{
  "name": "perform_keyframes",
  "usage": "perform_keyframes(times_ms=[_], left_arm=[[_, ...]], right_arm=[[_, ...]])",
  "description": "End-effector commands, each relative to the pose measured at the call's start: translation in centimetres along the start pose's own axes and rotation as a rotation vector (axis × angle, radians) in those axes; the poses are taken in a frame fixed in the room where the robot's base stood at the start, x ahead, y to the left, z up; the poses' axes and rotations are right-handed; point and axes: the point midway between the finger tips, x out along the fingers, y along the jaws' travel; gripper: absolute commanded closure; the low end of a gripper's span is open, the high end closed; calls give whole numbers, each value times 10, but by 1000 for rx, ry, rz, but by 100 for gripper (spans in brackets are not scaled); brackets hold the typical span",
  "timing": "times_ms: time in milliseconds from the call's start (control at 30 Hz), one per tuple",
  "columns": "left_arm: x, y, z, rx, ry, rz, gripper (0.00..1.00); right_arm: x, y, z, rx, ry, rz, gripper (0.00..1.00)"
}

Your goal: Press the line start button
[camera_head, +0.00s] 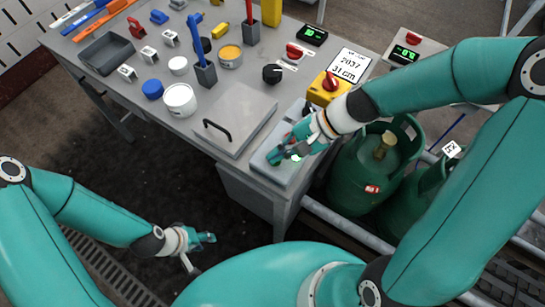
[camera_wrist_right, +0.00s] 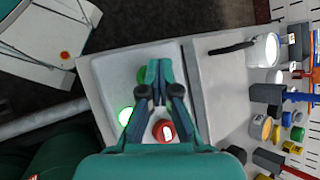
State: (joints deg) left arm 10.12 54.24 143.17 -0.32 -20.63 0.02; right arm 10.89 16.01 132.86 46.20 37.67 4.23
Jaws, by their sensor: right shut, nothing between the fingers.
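The grey control panel (camera_head: 263,163) sits at the near right corner of the workbench. In the right wrist view the panel (camera_wrist_right: 110,75) carries a green button (camera_wrist_right: 141,76), a bright lit green lamp (camera_wrist_right: 125,116) and a red button (camera_wrist_right: 163,131). My right gripper (camera_head: 277,157) is over the panel, shut and empty. In the wrist view its fingertips (camera_wrist_right: 159,68) are beside the green button and partly cover it; I cannot tell whether they touch it. My left gripper (camera_head: 205,242) hangs low over the floor, away from the bench; its finger opening is unclear.
A grey hatch with a black handle (camera_head: 217,129) adjoins the panel. A yellow switch box with a red knob (camera_head: 331,82) stands behind my right wrist. Cups and small parts fill the bench's far side. Green gas cylinders (camera_head: 352,178) stand right of the bench.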

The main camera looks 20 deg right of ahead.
Motion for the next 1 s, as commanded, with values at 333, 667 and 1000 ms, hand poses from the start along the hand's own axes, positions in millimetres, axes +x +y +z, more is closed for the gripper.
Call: perform_keyframes(times_ms=[333, 667, 1000], left_arm=[[-6, 2, 0, 0, 0, 0, 60], [-14, 5, 0, 0, 0, 0, 60], [-16, 6, 0, 0, 0, 0, 60]], right_arm=[[-5, -4, 3, 0, 1, 0, 100], [-13, -9, 9, 0, 0, 0, 100], [-15, -11, 10, 0, 1, 0, 100]])
